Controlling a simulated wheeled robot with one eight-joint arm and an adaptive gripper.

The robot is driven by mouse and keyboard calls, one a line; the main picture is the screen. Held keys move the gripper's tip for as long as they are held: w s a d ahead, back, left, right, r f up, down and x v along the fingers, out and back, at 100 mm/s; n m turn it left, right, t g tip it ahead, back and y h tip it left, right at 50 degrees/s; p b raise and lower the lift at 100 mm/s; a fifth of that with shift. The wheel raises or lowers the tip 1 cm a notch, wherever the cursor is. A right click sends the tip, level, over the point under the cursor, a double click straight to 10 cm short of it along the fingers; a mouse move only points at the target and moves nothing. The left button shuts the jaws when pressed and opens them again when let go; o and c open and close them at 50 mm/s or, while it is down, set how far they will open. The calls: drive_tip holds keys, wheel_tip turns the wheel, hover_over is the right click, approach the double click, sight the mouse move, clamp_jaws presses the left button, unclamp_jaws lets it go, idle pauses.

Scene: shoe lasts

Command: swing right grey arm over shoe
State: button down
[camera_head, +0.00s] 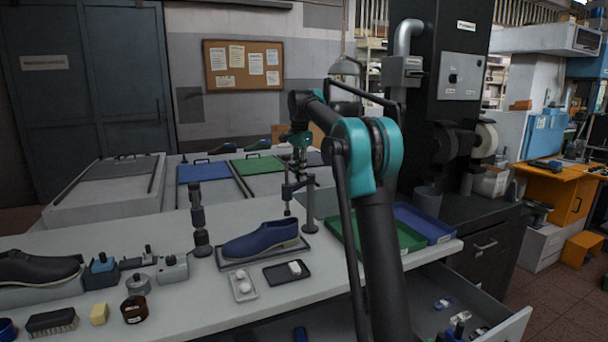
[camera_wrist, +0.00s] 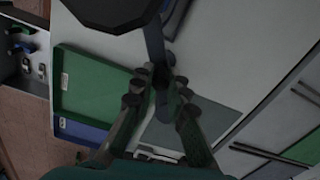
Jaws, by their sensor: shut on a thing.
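The blue shoe (camera_head: 262,240) lies on a dark base on the white bench. A post with a grey arm (camera_head: 299,186) stands just behind the shoe's right end. The grey arm runs from this post toward the left. My gripper (camera_head: 299,172) reaches down from above onto the grey arm. In the wrist view, my gripper (camera_wrist: 158,92) has its two fingers closed around the grey bar (camera_wrist: 154,42), whose lower part they partly hide. Another dark post (camera_head: 200,222) stands left of the shoe.
A green tray (camera_head: 404,238) and a blue tray (camera_head: 424,222) lie right of the post. An open drawer (camera_head: 510,327) juts out at lower right.

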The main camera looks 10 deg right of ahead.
sight(298, 181)
drive_tip(key=shift+w+a+m, duration=0.3)
drive_tip(key=shift+m, duration=0.4)
drive_tip(key=c, duration=1.5)
unclamp_jaws()
drive_tip(key=shift+r, duration=0.1)
wheel_tip(298, 181, up, 12)
drive_tip(key=shift+f, duration=0.1)
drive_tip(key=shift+f, duration=0.1)
